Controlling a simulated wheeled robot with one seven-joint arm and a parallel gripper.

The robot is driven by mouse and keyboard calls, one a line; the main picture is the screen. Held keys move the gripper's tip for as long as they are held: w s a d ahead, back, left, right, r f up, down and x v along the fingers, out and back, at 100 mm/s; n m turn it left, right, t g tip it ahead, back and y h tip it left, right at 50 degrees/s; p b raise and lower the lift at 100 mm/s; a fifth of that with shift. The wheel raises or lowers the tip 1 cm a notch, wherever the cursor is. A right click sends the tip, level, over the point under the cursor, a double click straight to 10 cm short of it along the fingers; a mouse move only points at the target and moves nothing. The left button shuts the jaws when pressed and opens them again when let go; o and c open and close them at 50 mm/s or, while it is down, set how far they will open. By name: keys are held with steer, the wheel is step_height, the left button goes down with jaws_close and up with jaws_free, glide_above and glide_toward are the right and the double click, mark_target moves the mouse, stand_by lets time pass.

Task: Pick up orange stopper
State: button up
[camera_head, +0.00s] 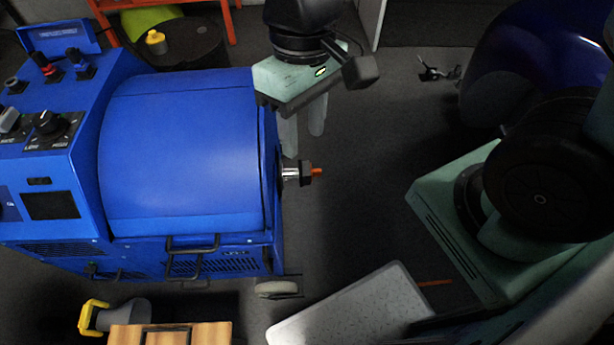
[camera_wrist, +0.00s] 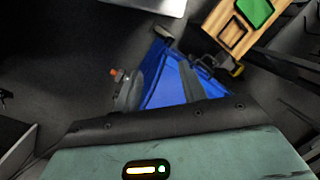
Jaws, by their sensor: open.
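The orange stopper (camera_head: 317,172) is a small orange tip at the end of a short shaft on the right side of the blue machine (camera_head: 180,150). A dark collar sits between the stopper and the silver part of the shaft. My gripper (camera_head: 303,135) is open and empty, its two pale fingers just above the shaft in the head view and apart from the stopper. In the wrist view the stopper (camera_wrist: 113,73) shows just left of the left finger, and my gripper (camera_wrist: 160,82) has the blue machine behind its fingers.
A wooden box (camera_head: 185,334) stands at the bottom left, beside a grey and yellow object (camera_head: 95,317). A light grey slab (camera_head: 350,312) lies at the bottom middle. A dark round table (camera_head: 190,45) with a yellow item is behind. The floor right of the shaft is clear.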

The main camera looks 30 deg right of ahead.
steer(key=w+d+f+m+g+y+b, duration=0.1)
steer(key=w+d+f+m+y+b, duration=0.2)
steer(key=w+d+f+m+b, duration=0.55)
steer(key=w+d+f+m+g+y+b, duration=0.1)
steer(key=w+f+y+b, duration=0.3)
steer(key=f, duration=0.9)
steer(key=w+d+f+m+g+y+b, duration=0.1)
steer(key=w+d+f+m+y+b, duration=0.1)
steer(key=w+d+f+m+b, duration=0.6)
steer(key=w+d+f+m+t+y+b, duration=0.1)
steer(key=d+f+t+y+b, duration=0.15)
steer(key=f, duration=0.55)
steer(key=w+d+f+m+t+y+b, duration=0.15)
steer(key=d+f, duration=0.25)
steer(key=f, duration=0.4)
steer(key=m+t+y+b, duration=0.3)
steer(key=m+t+b, duration=0.4)
steer(key=m+t, duration=0.1)
glide_toward(312, 173)
steer(key=w+a+b, duration=0.3)
steer(key=w+a+f+b, duration=0.1)
steer(key=a, duration=0.1)
steer(key=shift+w+a, duration=0.1)
steer(key=shift+w, duration=0.05)
steer(key=shift+r, duration=0.1)
jaws_close()
